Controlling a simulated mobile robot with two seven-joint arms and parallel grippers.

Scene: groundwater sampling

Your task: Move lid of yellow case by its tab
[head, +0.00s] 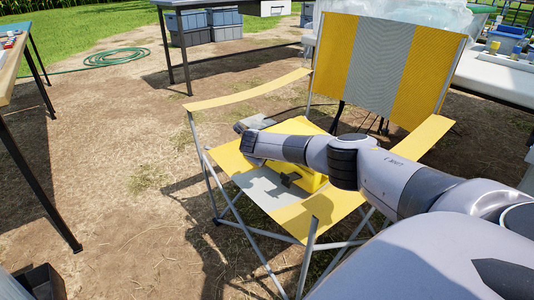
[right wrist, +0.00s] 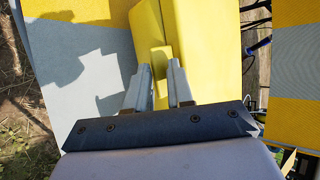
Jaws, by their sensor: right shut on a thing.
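The yellow case (head: 313,182) sits on the seat of a yellow and grey folding chair, partly hidden behind my right arm in the head view. In the right wrist view the yellow case (right wrist: 190,40) fills the top middle. A small yellow tab (right wrist: 158,60) on it lies between the fingers of my right gripper (right wrist: 160,78). That gripper is shut on the tab. I cannot tell how far the lid stands open. My left gripper is not in view.
The folding chair (head: 383,60) has a tall backrest behind the case and armrests at both sides. Tables stand at the left edge and at the back. Grey crates (head: 190,27) and a green hose (head: 115,57) lie beyond. Bare ground left of the chair is clear.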

